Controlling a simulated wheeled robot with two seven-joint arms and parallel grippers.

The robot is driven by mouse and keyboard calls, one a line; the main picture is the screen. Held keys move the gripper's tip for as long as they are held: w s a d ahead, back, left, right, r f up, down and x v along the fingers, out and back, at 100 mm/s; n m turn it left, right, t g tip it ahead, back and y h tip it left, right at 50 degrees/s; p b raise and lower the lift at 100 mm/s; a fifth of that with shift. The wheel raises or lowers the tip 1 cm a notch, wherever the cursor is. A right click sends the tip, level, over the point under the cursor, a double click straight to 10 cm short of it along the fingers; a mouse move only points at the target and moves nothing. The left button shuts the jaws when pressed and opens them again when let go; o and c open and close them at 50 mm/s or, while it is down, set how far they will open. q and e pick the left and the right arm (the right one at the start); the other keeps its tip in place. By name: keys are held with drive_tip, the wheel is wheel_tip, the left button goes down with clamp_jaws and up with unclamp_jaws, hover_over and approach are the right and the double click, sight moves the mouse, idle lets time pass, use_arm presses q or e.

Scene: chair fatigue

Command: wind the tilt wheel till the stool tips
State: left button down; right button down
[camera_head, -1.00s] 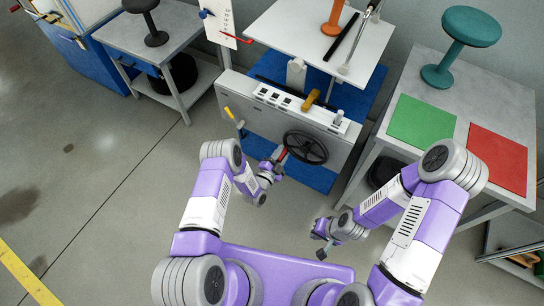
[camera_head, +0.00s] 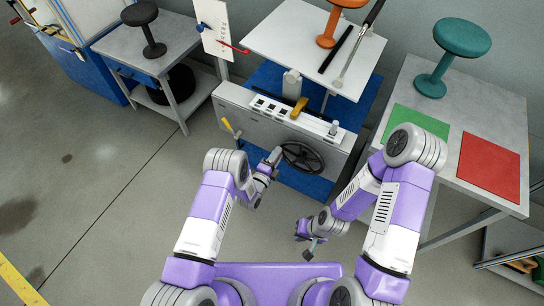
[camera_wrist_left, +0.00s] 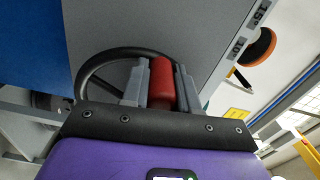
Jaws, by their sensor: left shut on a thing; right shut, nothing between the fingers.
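The tilt wheel (camera_head: 302,157) is a dark spoked wheel on the front of the grey test stand (camera_head: 240,105). My left gripper (camera_head: 274,157) is at the wheel's left side. In the left wrist view its fingers (camera_wrist_left: 160,84) are shut on the wheel's red handle (camera_wrist_left: 162,80), and the dark rim (camera_wrist_left: 97,68) curves behind. The orange stool (camera_head: 326,40) stands on the stand's white plate (camera_head: 290,35), its top cut off by the picture edge. I cannot tell whether the plate is tilted. My right gripper (camera_head: 309,252) is shut and empty, low above the floor.
A table (camera_head: 430,85) at the right bears a teal stool (camera_head: 450,60), a green mat (camera_head: 405,118) and a red mat (camera_head: 489,165). A dark stool (camera_head: 147,25) stands on the left table (camera_head: 165,65). The floor at left is clear.

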idle(0.4)
use_arm(q)
drive_tip(key=c, duration=0.9)
unclamp_jaws()
drive_tip(key=shift+o, duration=0.2)
drive_tip(key=p+v, duration=0.2)
drive_tip(key=v, duration=0.5)
drive_tip(key=shift+s, duration=0.35)
drive_tip(key=shift+a+r, duration=0.1)
drive_tip(key=s+a+f+n+g+y, duration=0.4)
drive_tip(key=s+a+n+g+y, duration=0.3)
drive_tip(key=n, duration=0.6)
drive_tip(key=s+r+n+g+h, duration=0.2)
drive_tip(key=s+r+n+g, duration=0.2)
drive_tip(key=s+n+g, duration=0.4)
drive_tip(key=s+a+n+p, duration=0.1)
drive_tip(key=s+n, duration=0.3)
drive_tip(key=s, duration=0.4)
drive_tip(key=shift+s, duration=0.35)
